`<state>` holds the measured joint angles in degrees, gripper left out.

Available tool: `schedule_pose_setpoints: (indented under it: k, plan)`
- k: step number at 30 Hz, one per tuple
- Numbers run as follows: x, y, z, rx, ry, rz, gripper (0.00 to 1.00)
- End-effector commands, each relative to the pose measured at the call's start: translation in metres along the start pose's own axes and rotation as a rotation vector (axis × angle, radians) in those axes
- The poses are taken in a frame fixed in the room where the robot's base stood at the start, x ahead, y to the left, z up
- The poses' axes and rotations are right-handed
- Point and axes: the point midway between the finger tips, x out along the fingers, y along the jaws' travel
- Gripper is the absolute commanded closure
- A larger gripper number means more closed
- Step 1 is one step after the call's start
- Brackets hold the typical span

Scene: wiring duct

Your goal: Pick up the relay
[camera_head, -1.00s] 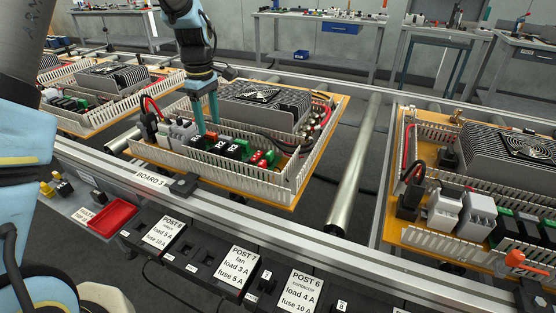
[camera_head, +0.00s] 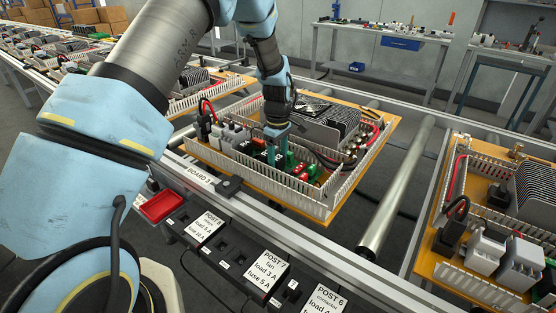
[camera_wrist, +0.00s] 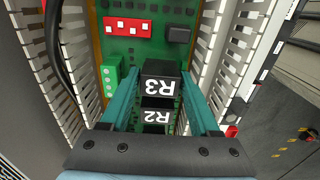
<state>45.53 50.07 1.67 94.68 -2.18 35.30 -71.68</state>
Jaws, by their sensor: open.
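In the wrist view, a black relay marked R3 (camera_wrist: 161,82) stands upright on the green circuit board (camera_wrist: 150,52). A second black relay marked R2 (camera_wrist: 156,116) stands right beside it, nearer the gripper base. My gripper (camera_wrist: 161,90) is open, with one teal finger on each side of the relays. A narrow gap shows between the fingers and R3; I cannot tell if either touches. In the head view, my gripper (camera_head: 275,152) points down into the board on the conveyor, and its fingers partly hide the relays.
White slotted wiring ducts (camera_wrist: 223,70) run along both sides of the board. A red switch block (camera_wrist: 127,27) and a green terminal block (camera_wrist: 111,80) sit close to the relays. A finned heatsink (camera_head: 325,128) stands behind. A red tray (camera_head: 164,206) lies in front, left.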

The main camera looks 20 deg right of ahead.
Motion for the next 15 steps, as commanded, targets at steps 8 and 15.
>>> schedule_pose_setpoints:
  k: [8,15]
  plan:
    - [0.0108,0.0002,0.0000,-0.001,0.000,0.001,0.38]
    - [0.0106,0.0000,-0.0001,0.000,0.000,0.001,0.55]
